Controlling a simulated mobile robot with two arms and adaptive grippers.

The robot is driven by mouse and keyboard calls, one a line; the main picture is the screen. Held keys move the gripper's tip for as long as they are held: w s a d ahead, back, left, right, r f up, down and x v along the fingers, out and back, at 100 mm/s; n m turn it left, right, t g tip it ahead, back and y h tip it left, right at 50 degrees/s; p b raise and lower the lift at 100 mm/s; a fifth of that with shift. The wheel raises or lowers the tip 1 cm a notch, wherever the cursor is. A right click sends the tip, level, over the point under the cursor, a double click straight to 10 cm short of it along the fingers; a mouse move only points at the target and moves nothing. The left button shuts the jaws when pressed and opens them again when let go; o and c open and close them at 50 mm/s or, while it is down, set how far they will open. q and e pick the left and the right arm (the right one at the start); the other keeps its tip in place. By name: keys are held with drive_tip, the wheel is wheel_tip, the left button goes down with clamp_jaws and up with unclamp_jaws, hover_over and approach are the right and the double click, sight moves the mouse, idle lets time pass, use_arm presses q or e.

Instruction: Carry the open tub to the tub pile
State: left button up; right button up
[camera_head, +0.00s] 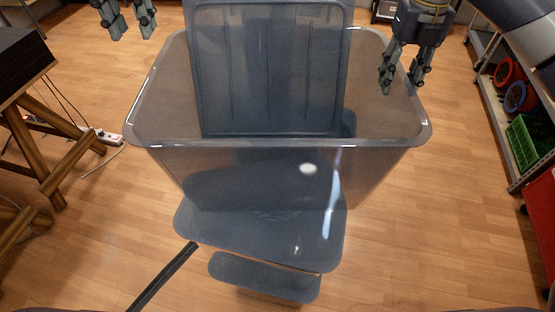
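A large translucent grey open tub (250,165) fills the middle of the head view, upright with its open top towards me. A blue-grey ribbed panel (268,70) stands within the outline of its opening; I cannot tell what it rests on. My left gripper (131,32) is open and empty at the top left, outside the tub's left rim and apart from it. My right gripper (403,88) is open over the tub's right rim, its fingers pointing down; I cannot tell whether they touch the rim. No tub pile can be made out.
A wooden trestle (45,155) with a black box (20,62) stands at the left, near a white power strip (108,136) and cables. A shelf rack (497,120) with reels and a green crate (528,145) lines the right. Wooden floor (440,230) is clear beside the tub.

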wheel_tip(320, 180, up, 12)
drive_tip(key=shift+f, duration=0.2)
idle(0.7)
